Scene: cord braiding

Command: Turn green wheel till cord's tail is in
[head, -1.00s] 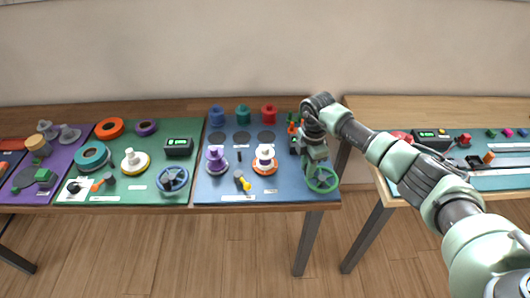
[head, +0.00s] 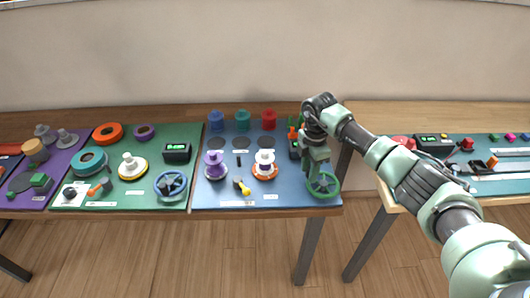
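The green wheel (head: 323,185) is a spoked handwheel at the front right corner of the blue mat. My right gripper (head: 319,172) points down onto the wheel from above, and its tips overlap the wheel's spokes. At this size I cannot tell whether its fingers are open or shut. A small device with green and orange parts (head: 295,140) stands just behind and left of the gripper, partly hidden by it. I cannot make out the cord or its tail. My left gripper is not in view.
On the blue mat (head: 225,187) stand a purple spool (head: 215,165), a white and orange spool (head: 265,164), a yellow-tipped tool (head: 242,186) and three coloured pegs behind. A green mat to the left holds a blue handwheel (head: 171,185). A gap separates the right-hand table.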

